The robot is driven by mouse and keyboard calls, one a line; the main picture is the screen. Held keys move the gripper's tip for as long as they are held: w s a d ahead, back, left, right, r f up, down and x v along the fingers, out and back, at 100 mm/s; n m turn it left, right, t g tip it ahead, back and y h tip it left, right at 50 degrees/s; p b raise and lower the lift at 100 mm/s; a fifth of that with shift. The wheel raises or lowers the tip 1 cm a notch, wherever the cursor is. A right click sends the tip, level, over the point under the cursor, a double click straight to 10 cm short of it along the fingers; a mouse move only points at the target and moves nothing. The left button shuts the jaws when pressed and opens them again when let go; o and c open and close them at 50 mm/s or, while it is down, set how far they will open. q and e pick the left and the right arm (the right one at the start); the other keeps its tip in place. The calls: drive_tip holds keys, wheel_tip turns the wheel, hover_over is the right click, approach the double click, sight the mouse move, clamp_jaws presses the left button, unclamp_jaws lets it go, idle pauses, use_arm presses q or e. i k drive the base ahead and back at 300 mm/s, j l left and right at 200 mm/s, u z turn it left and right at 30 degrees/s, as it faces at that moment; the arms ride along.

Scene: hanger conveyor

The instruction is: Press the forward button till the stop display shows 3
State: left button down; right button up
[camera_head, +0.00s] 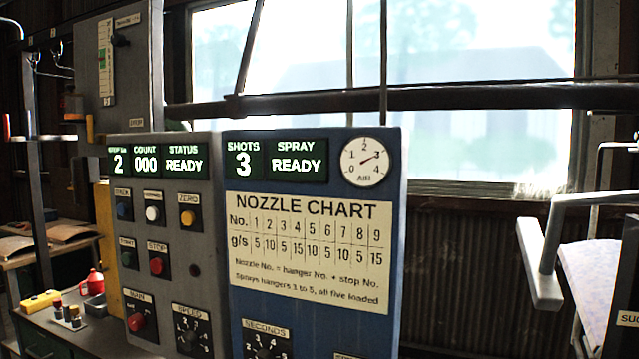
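The stop display (118,162) at the top left of the grey control panel (205,260) shows 2. The white button sits between the other two and may be the forward button. Neither of my grippers is in view, and nothing covers these buttons.
Lower are a green button (127,259), a red stop button (156,266), a red main switch (137,322) and a speed dial (189,340). A blue panel (390,240) with a nozzle chart adjoins at right. A grey metal frame (545,265) stands farther right.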

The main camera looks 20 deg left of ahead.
sight(153, 214)
drive_tip(key=u, duration=1.5)
